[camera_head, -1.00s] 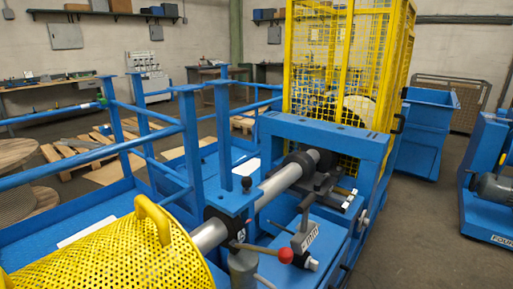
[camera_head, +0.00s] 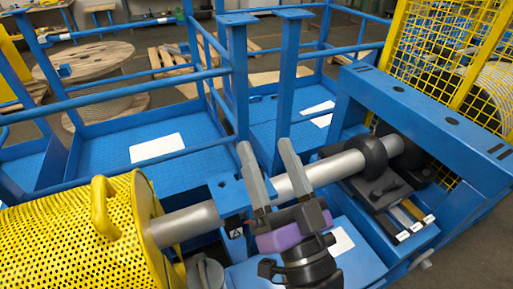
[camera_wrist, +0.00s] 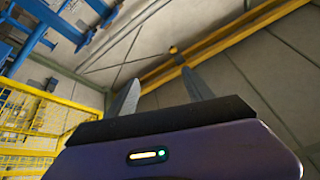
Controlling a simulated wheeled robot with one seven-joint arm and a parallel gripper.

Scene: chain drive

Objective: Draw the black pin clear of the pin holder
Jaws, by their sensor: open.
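My gripper (camera_head: 264,147) is open and empty. Its two grey fingers stand apart and point up and away in the head view, in front of the grey shaft. A blue bracket (camera_head: 228,196) sits at the shaft, just left of the fingers; it looks like the pin holder, but I cannot be sure. I cannot make out the black pin clearly now; the gripper may cover it. In the wrist view the fingers (camera_wrist: 160,85) are spread with nothing between them, facing the wall and a yellow beam.
The grey shaft (camera_head: 186,223) runs from the yellow mesh guard (camera_head: 70,235) at left to a black collar (camera_head: 369,154). Blue posts (camera_head: 238,80) and railings stand behind the fingers. A blue frame (camera_head: 430,110) and yellow cage (camera_head: 460,50) are at right.

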